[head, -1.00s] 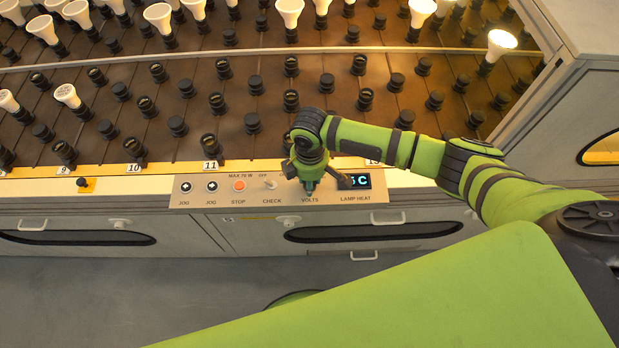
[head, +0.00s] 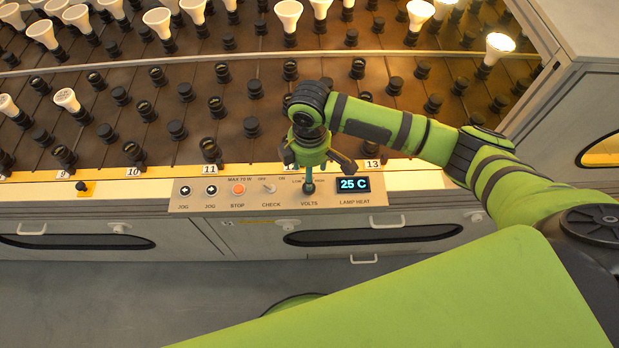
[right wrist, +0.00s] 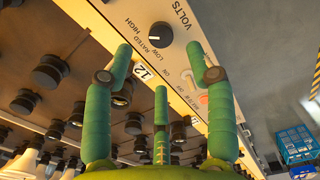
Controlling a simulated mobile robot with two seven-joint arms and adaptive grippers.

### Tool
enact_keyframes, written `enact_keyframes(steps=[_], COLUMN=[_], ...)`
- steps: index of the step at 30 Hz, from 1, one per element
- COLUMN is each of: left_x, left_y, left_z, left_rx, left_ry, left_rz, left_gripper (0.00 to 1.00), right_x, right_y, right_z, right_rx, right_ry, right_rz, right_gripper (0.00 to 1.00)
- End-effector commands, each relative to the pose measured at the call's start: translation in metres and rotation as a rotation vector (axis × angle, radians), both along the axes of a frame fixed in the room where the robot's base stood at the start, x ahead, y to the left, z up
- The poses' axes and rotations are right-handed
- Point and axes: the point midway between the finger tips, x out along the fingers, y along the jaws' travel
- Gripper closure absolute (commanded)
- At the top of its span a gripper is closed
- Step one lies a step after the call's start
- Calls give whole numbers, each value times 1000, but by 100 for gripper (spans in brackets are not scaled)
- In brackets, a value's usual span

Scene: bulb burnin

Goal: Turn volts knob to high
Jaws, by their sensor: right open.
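The volts knob (right wrist: 160,34) is round and black on the beige control panel (right wrist: 178,62), in the right wrist view. Its white pointer mark faces the RATED label, between LOW and HIGH. My right gripper (right wrist: 160,62) has three green fingers spread wide and empty. Two fingertips lie on either side of the knob in that view, apart from it; the third is lower. In the head view my right gripper (head: 309,172) is above the panel's VOLTS label, and a finger hides the knob. My left gripper is not in view.
A lamp heat display (head: 353,184) reads 25 C, right of the gripper. The check switch (head: 269,188), red stop button (head: 238,188) and two jog buttons are to the left. Rows of sockets and bulbs (head: 288,14) lie behind. A blue crate (right wrist: 296,143) stands on the floor.

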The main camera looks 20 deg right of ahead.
Motion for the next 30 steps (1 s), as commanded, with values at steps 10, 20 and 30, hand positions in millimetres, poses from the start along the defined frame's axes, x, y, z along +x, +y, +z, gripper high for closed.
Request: enact_keyframes(steps=[10, 20, 30], left_x=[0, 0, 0], left_y=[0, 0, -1], left_z=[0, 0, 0], left_rx=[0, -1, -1], left_ry=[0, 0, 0], left_rz=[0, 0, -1], left_gripper=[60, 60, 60], right_x=[0, -1, -7], right_y=[-1, -1, 7], right_z=[43, 45, 40], right_rx=[-2, -2, 19], right_ry=[1, 2, 0], right_rz=[0, -1, -2], right_gripper=[44, 44, 44])
